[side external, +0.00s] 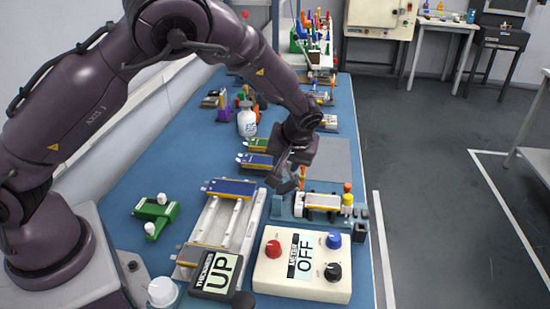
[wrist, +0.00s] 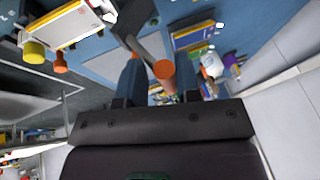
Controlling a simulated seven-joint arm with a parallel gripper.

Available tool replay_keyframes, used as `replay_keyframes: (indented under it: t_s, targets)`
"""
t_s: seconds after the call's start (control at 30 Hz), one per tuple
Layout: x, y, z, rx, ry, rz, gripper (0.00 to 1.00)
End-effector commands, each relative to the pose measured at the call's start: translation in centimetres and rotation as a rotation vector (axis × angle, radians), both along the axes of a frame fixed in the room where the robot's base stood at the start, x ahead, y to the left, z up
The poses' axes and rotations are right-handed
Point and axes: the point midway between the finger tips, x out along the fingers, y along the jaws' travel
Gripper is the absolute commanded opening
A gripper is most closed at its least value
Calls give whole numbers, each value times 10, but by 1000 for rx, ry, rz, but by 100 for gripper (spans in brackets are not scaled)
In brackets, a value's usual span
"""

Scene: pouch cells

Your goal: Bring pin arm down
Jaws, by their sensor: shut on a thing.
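My gripper (side external: 288,182) is above the left end of the teal test fixture (side external: 290,215). In the wrist view its blue fingers (wrist: 160,84) are on either side of the orange round knob (wrist: 164,71) of the pin arm. The pin arm's dark bar (wrist: 126,30) runs from the knob toward the fixture. In the side view the orange knob (side external: 303,170) shows just beside the fingers, above the fixture, and the arm looks raised. A pouch cell (side external: 322,202) lies in the fixture. The exact finger contact is partly hidden.
A meter box reading OFF (side external: 268,285) and a thickness display reading UP (side external: 213,285) stand in front. A rail stand (side external: 205,238) holding a blue cell (side external: 231,188) is to the left. Yellow (side external: 347,200) and orange posts stand at the fixture's right. A white bottle (side external: 247,122) stands behind.

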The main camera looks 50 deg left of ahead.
Motion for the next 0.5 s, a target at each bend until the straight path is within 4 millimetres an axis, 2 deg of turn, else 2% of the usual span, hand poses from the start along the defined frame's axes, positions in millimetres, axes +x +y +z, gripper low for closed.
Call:
replay_keyframes:
  t_s: [0.5]
  targets:
    - [29,-24,-20,347,345,8,0]
